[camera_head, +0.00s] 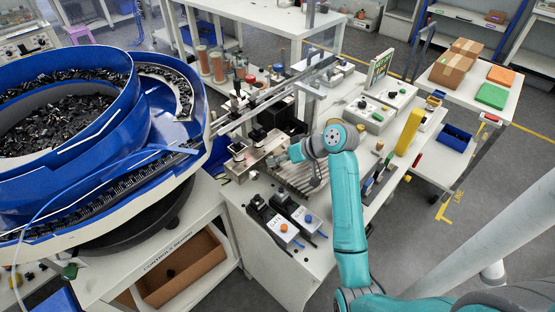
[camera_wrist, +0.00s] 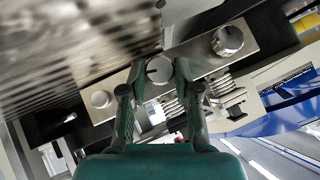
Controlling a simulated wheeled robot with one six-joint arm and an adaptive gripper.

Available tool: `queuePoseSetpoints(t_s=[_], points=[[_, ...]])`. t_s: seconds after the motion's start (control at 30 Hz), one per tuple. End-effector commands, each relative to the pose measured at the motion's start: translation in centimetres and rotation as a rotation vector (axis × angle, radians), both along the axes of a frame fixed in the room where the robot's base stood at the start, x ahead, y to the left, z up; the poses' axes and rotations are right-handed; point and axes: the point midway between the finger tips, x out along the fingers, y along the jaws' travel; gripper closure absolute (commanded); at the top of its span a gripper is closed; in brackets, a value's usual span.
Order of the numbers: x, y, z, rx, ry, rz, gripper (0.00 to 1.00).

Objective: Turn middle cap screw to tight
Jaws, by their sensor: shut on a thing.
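In the wrist view, the middle cap screw (camera_wrist: 159,69) is a round silver head with a dark mark on its face. It sits on a metal plate (camera_wrist: 196,58) between two other round silver screw heads, one to the upper right (camera_wrist: 228,40) and one to the lower left (camera_wrist: 101,98). My gripper (camera_wrist: 160,74) has its two dark green fingers closed on the sides of the middle screw. In the head view my gripper (camera_head: 288,156) reaches left to the metal fixture (camera_head: 262,152); the screw itself is too small to make out there.
A blue bowl feeder (camera_head: 125,130) full of dark parts stands at left, its rail running towards the fixture. Two boxes with an orange (camera_head: 283,228) and a blue knob (camera_head: 308,219) stand in front. A ribbed metal block (camera_wrist: 60,60) lies close beside my fingers.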

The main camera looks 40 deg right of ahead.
Motion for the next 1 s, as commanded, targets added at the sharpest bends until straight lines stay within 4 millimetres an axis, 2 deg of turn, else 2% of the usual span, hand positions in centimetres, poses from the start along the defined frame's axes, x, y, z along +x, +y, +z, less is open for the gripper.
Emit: queuePoseSetpoints(t_s=[0.03, 0.1, 0.13, 0.57, 1.0], points=[[0.0, 0.0, -0.1, 0.000, 0.002, 0.001, 0.64], [0.0, 0.0, -0.1, 0.000, 0.001, 0.000, 0.47], [0.0, 0.0, -0.1, 0.000, 0.001, 0.000, 0.44], [-0.6, -0.3, 0.6, -0.001, -0.001, 0.000, 0.44], [-6.3, -2.8, 5.9, -0.003, -0.002, -0.003, 0.44]])
